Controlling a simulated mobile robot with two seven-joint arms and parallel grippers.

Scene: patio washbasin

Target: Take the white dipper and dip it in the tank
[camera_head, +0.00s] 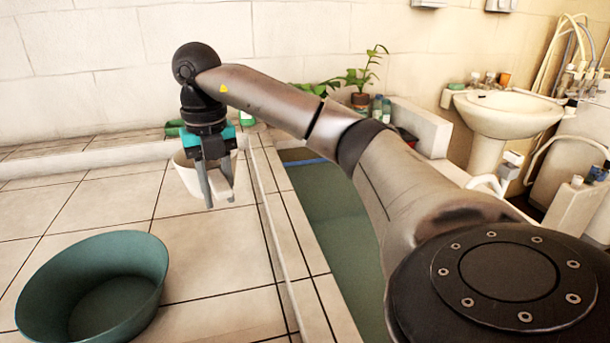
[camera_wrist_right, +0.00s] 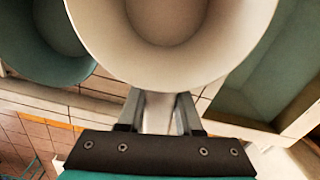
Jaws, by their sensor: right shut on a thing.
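The white dipper (camera_head: 187,178) is a round, deep cup, partly hidden behind my right gripper (camera_head: 220,197) in the head view. My right gripper points down and is shut on the dipper's handle. In the right wrist view the cup (camera_wrist_right: 172,70) is large, and the handle (camera_wrist_right: 158,115) sits between the fingers. The dipper is over the tiled top, left of the tank; I cannot tell whether it touches the tiles. The tank (camera_head: 335,220) holds green water beyond a tiled rim and is partly hidden by my right arm. My left gripper is not in view.
A green basin (camera_head: 95,285) stands on the tiles (camera_head: 215,245) at the lower left. Potted plants (camera_head: 362,80) and bottles stand behind the tank. A white washbasin (camera_head: 505,115) is at the right. A raised tiled edge (camera_head: 285,240) separates the tiled top from the tank.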

